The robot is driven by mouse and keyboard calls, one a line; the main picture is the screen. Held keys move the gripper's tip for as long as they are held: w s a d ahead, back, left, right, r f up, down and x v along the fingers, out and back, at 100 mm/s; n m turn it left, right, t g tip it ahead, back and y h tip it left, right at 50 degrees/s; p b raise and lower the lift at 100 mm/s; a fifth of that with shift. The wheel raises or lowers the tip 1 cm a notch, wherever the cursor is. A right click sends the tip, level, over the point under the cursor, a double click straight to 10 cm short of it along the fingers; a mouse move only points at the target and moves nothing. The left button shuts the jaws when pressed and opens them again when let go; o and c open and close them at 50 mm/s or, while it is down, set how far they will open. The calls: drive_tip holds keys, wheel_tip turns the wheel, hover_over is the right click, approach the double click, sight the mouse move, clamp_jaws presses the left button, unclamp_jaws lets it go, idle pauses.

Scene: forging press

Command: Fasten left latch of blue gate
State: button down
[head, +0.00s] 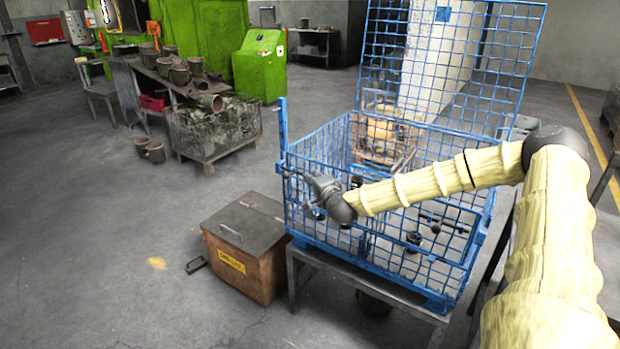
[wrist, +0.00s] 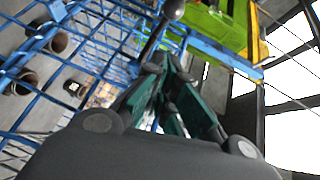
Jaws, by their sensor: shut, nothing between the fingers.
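The blue mesh cage (head: 400,255) stands on a grey metal stand. Its front mesh side, which looks like the blue gate (head: 440,222), is upright. My gripper (head: 312,186) is at the upper left front corner of the cage, close to the blue corner post (head: 283,125). In the wrist view my gripper's dark green fingers (wrist: 163,62) are shut and empty. A dark rod with a round knob (wrist: 173,9) shows just beyond the fingertips, beside blue bars; it looks like the left latch. I cannot tell whether the fingers touch it. In the head view my gripper hides the latch area.
A tall blue mesh panel (head: 450,60) stands upright at the cage's back. A brown box (head: 245,245) sits on the floor left of the cage. A crate (head: 215,132) and a table with metal parts stand farther back, before a green machine.

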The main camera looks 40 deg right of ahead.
drive_tip(key=f+v, duration=0.1)
drive_tip(key=v, duration=0.7)
drive_tip(key=shift+s+a+r, duration=0.25)
drive_tip(key=shift+a+r, duration=0.15)
idle(0.4)
drive_tip(key=s+a+f+n+g+y, duration=0.35)
drive_tip(key=s+a+f+n, duration=0.25)
drive_tip(key=a+f, duration=0.6)
drive_tip(key=s+a+f+n+g+y, duration=0.2)
drive_tip(key=s+a+f+n+g, duration=0.3)
drive_tip(key=a+f, duration=0.7)
drive_tip(key=s+a+f+n+g, duration=0.2)
drive_tip(key=s+f, duration=0.2)
drive_tip(key=s, duration=0.6)
drive_tip(key=s+a+f+n+g+h, duration=0.1)
drive_tip(key=s+a+f+n+g, duration=0.2)
drive_tip(key=s, duration=0.7)
drive_tip(key=s+a+f+n+g, duration=0.2)
drive_tip(key=s+f, duration=0.4)
drive_tip(key=s, duration=0.4)
drive_tip(key=shift+s+a+f+n, duration=0.15)
drive_tip(key=shift+s+a+n, duration=0.25)
drive_tip(key=shift+n, duration=0.1)
